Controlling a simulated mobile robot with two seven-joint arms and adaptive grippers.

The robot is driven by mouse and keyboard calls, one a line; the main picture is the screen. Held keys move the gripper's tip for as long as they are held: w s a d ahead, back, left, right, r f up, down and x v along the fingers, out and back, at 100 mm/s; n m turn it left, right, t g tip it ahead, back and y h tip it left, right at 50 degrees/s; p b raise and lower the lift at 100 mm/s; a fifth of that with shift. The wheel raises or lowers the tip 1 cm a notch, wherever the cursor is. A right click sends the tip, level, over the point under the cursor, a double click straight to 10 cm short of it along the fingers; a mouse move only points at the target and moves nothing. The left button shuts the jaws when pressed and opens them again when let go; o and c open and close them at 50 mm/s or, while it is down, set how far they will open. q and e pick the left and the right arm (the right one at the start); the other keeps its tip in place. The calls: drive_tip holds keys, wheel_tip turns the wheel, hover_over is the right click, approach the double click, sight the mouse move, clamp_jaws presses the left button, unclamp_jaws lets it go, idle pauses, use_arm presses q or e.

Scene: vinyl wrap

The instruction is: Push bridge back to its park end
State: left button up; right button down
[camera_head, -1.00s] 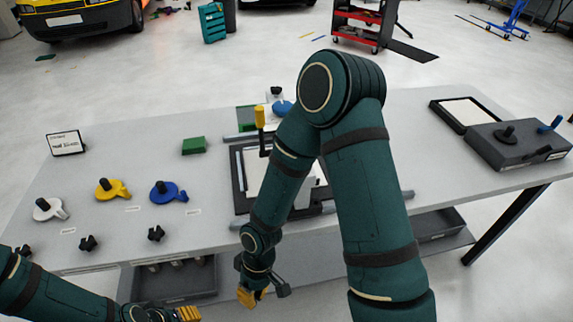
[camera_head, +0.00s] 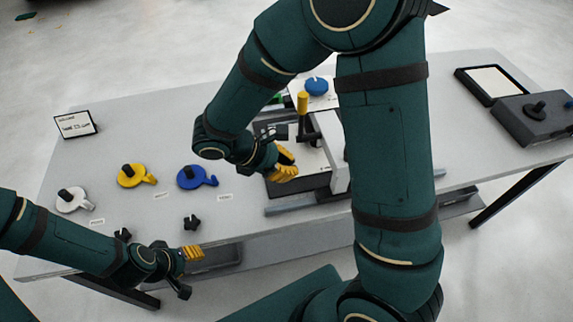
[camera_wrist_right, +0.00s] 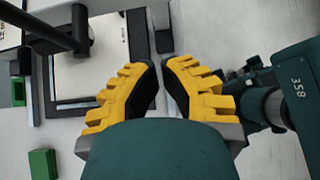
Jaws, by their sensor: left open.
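The bridge (camera_head: 334,160), a light grey upright piece, stands over a black-framed bed (camera_head: 300,190) on the table, partly hidden by my right arm. A yellow-topped lever (camera_head: 303,104) rises beside it. My right gripper (camera_head: 287,164) hangs over the bed, just left of the bridge; contact with it cannot be told. In the right wrist view its yellow fingers (camera_wrist_right: 161,66) are drawn together at the tips, with nothing visibly held. My left gripper (camera_head: 192,254) is open and empty at the table's front edge, away from the bridge.
A grey rail (camera_head: 310,204) runs along the front of the bed. White (camera_head: 74,200), yellow (camera_head: 136,175) and blue (camera_head: 197,177) knobbed discs lie to the left. A dark box (camera_head: 535,120) stands at the right. A green block (camera_wrist_right: 43,163) shows in the wrist view.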

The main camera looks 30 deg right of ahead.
use_arm(q)
drive_tip(key=shift+s+d+f+b, duration=0.1)
drive_tip(key=shift+f+b, duration=1.7)
drive_tip(key=shift+f, duration=0.6)
use_arm(e)
drive_tip(key=s+d+f, duration=0.2)
drive_tip(key=d+f, duration=0.2)
drive_tip(key=d, duration=0.4)
drive_tip(key=shift+d+f, duration=0.25)
drive_tip(key=shift+f, duration=0.15)
